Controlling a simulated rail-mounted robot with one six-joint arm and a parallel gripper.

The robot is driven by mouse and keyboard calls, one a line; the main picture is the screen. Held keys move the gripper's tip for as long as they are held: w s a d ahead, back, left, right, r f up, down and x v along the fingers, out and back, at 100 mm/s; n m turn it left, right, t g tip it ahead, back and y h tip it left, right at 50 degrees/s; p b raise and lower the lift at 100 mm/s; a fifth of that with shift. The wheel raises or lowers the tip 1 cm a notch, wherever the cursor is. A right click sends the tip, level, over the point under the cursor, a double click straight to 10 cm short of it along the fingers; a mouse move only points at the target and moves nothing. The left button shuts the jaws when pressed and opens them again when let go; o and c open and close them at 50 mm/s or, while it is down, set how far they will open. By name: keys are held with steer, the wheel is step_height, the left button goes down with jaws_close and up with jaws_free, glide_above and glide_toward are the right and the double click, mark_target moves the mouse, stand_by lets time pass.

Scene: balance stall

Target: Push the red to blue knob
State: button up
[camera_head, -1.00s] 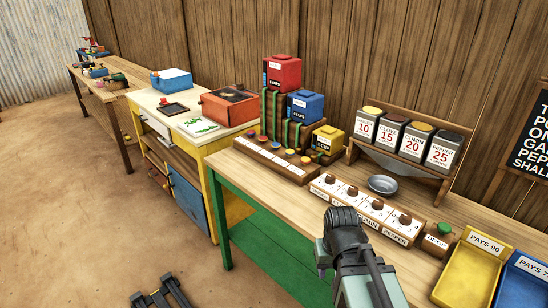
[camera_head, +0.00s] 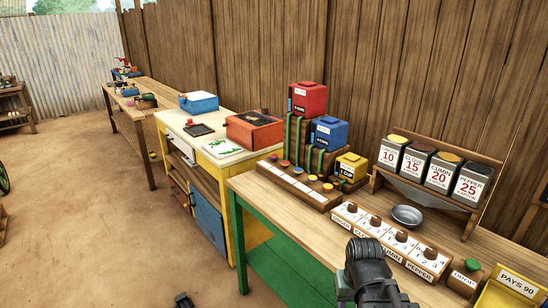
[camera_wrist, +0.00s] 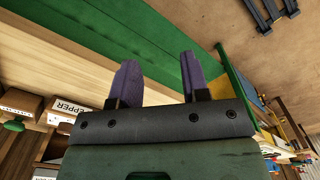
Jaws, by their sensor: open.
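A wooden strip with several small coloured knobs (camera_head: 300,181) lies on the table in front of three canisters. Behind the strip stand a red canister (camera_head: 307,98), a blue canister (camera_head: 328,133) and a lower yellow canister (camera_head: 350,167). My gripper, at the end of the arm in the head view, is to the right of and nearer than the strip, apart from it. In the wrist view my gripper (camera_wrist: 158,84) shows two purple fingers spread apart with nothing between them.
A spice board with several brown knobs (camera_head: 390,240) lies between the strip and a green button (camera_head: 472,265). A metal bowl (camera_head: 407,215) sits behind it, before a rack of spice tins (camera_head: 431,171). A yellow tray (camera_head: 505,296) is at right. Bare tabletop lies front left.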

jaws_close()
stand_by(1.5)
